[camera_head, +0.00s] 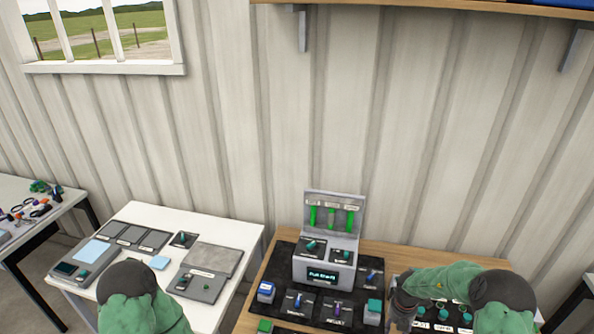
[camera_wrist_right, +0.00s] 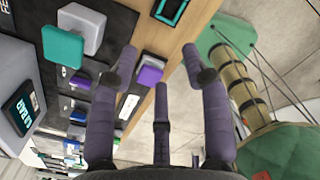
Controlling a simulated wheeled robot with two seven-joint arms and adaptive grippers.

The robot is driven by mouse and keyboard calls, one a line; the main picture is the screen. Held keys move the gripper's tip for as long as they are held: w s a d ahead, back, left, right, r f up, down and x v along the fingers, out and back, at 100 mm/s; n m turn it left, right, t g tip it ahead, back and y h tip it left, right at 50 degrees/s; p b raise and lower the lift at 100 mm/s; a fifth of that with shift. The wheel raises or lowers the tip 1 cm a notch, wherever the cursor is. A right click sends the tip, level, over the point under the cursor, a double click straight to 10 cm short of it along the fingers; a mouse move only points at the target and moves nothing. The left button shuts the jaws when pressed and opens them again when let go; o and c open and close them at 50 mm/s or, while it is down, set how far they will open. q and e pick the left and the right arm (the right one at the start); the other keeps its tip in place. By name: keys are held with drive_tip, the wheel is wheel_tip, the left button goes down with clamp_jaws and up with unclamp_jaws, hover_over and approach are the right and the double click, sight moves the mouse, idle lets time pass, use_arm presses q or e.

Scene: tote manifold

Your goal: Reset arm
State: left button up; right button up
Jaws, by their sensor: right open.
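My right gripper (camera_wrist_right: 160,58) is open and empty in the right wrist view, its purple-grey fingers spread apart. A small purple block (camera_wrist_right: 149,74) shows between the fingers but nearer the left one, at the edge of the dark panel. I cannot tell how far below the fingers it is. In the head view my right arm (camera_head: 450,285) in its green sleeve bends over the right part of the wooden table; its gripper is not clear there. My left arm (camera_head: 140,300) shows only as a green-sleeved part at the bottom, and its gripper is out of view.
A grey console (camera_head: 325,264) with a lit display and green bars stands on the black panel (camera_head: 284,260) on the wooden table (camera_head: 262,290). A teal block (camera_wrist_right: 62,46) is beside the gripper. A white table (camera_head: 215,232) with grey devices is at left. A wall stands behind.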

drive_tip(key=s+a+f+n+t, duration=0.1)
drive_tip(key=s+a+f+n, duration=0.35)
drive_tip(key=n, duration=0.85)
drive_tip(key=s+a+f+n+t, duration=0.1)
drive_tip(key=s+a+f+n, duration=0.3)
drive_tip(key=n, duration=0.9)
drive_tip(key=s+a+r+n+g+y, duration=0.2)
drive_tip(key=s+a+n+y, duration=0.2)
drive_tip(key=s+a+n, duration=1.15)
use_arm(q)
wheel_tip(320, 180, down, 20)
drive_tip(key=b, duration=2)
drive_tip(key=shift+w+f, duration=0.25)
drive_tip(key=shift+w, duration=0.1)
use_arm(e)
wheel_tip(320, 180, down, 20)
drive_tip(key=d+n, duration=0.1)
drive_tip(key=shift+d, duration=0.15)
